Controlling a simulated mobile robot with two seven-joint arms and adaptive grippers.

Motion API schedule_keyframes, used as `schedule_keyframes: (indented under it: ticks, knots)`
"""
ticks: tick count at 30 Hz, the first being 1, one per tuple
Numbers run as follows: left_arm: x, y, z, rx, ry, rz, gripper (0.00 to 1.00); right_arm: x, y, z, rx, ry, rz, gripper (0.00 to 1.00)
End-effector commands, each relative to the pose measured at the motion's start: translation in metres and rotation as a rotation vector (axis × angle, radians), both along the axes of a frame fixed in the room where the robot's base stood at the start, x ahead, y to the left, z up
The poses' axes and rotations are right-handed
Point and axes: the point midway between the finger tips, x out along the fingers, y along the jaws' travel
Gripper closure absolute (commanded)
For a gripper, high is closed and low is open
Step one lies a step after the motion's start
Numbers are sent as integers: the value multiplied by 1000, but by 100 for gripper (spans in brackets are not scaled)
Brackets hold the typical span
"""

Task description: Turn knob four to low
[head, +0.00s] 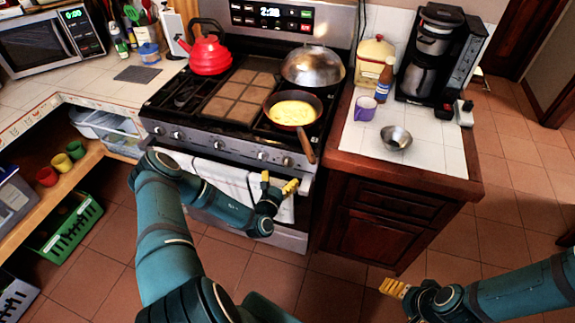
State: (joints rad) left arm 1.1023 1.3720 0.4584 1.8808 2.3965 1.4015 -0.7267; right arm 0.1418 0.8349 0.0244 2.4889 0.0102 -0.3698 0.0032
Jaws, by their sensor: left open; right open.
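The stove (205,143) has several round silver knobs along its front panel. Counted from the left, the fourth knob (262,155) is to the right of the panel's middle, and another knob (287,161) is at its right end. I cannot read the knob settings. My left gripper (278,183) is open and empty, with yellow fingertips just below these two knobs, in front of the towel and oven door. It appears apart from the knobs. My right gripper (393,287) is open and empty, low at the right over the floor.
A pan with yellow food (292,112) sits on the front right burner, its handle (306,146) jutting past the stove edge near the right-hand knobs. A red kettle (207,54) and domed lid (313,66) stand behind. A white towel (225,178) hangs on the oven door.

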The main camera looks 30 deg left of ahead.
Motion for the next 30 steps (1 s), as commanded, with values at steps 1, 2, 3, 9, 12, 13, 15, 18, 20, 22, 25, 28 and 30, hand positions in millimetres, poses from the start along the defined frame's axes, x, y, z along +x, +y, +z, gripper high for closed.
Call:
schedule_keyframes:
  ticks: [1,2,3,9,12,13,15,18,20,22,25,28,30]
  knots:
    - [11,2,0,1,-3,1,19,0,0,-2,0,0,0,26]
    - [17,3,0,-1,-2,0,19,0,0,-2,-1,0,0,26]
    - [23,5,0,1,-3,0,19,0,0,-3,-1,0,0,26]
    - [51,11,-1,-1,-1,-1,19,0,0,-6,-1,0,0,26]
    - [59,13,0,-1,0,-1,19,0,0,-7,-2,0,0,26]
    - [61,14,0,-2,0,-1,19,0,0,-7,-2,0,0,26]
    - [64,14,0,-2,0,-2,19,0,0,-7,-2,0,0,26]
    - [65,15,0,-2,0,-2,19,0,0,-7,-2,0,0,26]
    - [65,15,0,-2,1,-2,19,0,0,-7,-2,0,0,26]
    - [65,15,0,-2,1,-2,19,0,0,-7,-2,0,0,26]
    - [65,15,0,-2,0,-2,29,0,0,-7,-2,0,0,26]
    - [65,15,0,-2,0,-2,65,0,0,-7,-2,0,0,26]
    - [65,15,0,-2,0,-2,89,0,0,-7,-2,0,0,26]
